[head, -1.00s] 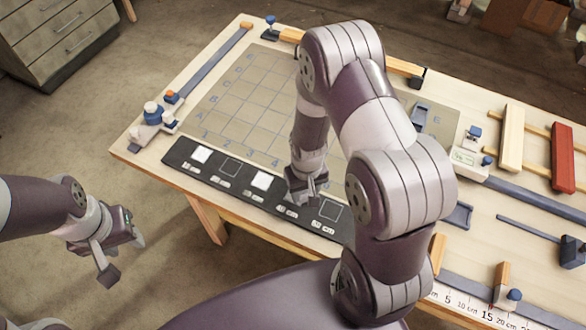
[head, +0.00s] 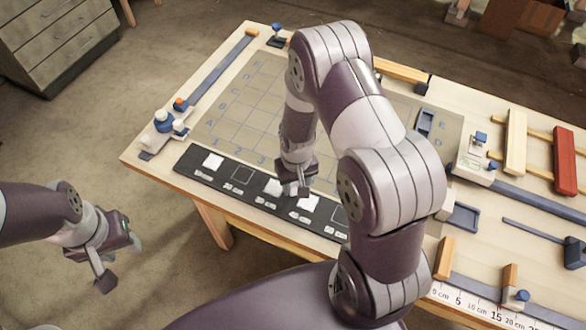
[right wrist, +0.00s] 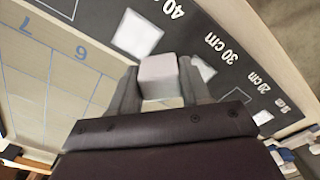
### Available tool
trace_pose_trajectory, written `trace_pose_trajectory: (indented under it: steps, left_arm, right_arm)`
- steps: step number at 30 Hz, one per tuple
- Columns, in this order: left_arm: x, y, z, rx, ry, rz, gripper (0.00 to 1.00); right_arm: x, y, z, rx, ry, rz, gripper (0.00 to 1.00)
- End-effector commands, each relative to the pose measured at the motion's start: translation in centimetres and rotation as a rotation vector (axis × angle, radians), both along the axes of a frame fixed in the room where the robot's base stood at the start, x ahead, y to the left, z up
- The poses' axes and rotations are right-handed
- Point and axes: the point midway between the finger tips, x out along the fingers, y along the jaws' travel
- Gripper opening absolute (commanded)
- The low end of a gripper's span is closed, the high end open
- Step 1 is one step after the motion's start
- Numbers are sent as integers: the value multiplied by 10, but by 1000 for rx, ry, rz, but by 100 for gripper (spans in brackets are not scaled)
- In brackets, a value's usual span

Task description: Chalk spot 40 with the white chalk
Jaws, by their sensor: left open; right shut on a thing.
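My right gripper (head: 297,188) is shut on a white chalk block (right wrist: 158,77) and holds it over the dark strip (head: 188,160), around the 30 and 40 spots. In the right wrist view the chalk overlaps the strip's edge; I cannot tell whether it touches. Spot 40 (right wrist: 137,35) is filled white; in the head view it is the white square (head: 308,203) just right of the gripper. Spot 30 (right wrist: 204,68) is also white and partly hidden by a finger. My left gripper (head: 120,263) is open and empty, left of the table.
Another white square (head: 213,160) is at the strip's left end. The squares at 20 (head: 242,174) and the right end (head: 340,215) are only outlined. A gridded board (head: 240,110) lies behind. Blue-knobbed fittings (head: 165,122) and rails edge the table.

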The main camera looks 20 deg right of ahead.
Motion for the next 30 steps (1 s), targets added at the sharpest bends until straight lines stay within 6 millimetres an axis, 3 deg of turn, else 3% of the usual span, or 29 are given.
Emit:
trace_pose_trajectory:
  steps: [16,30]
  left_arm:
    - [0,0,46,0,0,0,43]
    - [0,0,49,0,0,0,43]
  right_arm:
    - [8,0,52,0,6,1,18]
    - [9,0,56,0,7,1,18]
